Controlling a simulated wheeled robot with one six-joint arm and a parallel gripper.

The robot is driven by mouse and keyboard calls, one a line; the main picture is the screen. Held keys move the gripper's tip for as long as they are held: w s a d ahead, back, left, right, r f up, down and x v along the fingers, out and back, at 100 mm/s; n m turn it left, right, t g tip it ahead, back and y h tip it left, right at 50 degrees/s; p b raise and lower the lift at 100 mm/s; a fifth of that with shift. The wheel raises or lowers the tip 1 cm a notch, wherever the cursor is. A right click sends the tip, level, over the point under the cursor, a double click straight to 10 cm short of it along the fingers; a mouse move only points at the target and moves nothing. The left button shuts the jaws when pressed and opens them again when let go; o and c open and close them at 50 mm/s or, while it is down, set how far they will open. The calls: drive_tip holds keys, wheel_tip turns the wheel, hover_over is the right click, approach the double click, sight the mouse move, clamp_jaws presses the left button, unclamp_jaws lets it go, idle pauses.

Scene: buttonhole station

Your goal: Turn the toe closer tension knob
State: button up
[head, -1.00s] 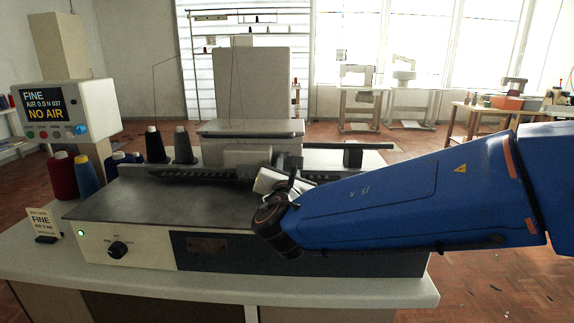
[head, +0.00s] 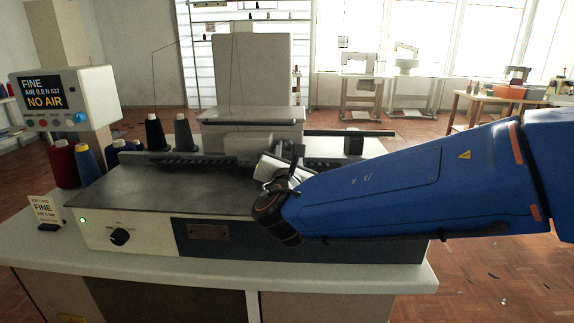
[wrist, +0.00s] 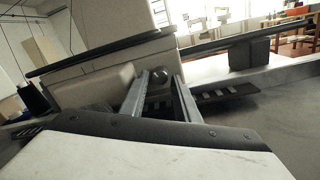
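In the wrist view a small dark round knob (wrist: 158,78) shows between the tips of my gripper's two grey fingers (wrist: 161,74). The fingers stand apart with a gap on either side of the knob, and I cannot tell whether the tips reach level with it. In the head view my gripper (head: 271,168) is at the machine's right part, over the dark bed plate (head: 150,187); its fingertips are hidden there by my wrist. The knob cannot be made out in the head view. No label shows which knob is the toe closer tension knob.
A control box (head: 65,97) reads "NO AIR" and has a blue knob (head: 81,118). Thread cones (head: 184,134) stand behind the plate's left side.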

drive_tip(key=s, duration=1.7)
drive_tip(key=shift+f, duration=0.3)
drive_tip(key=shift+a, duration=0.1)
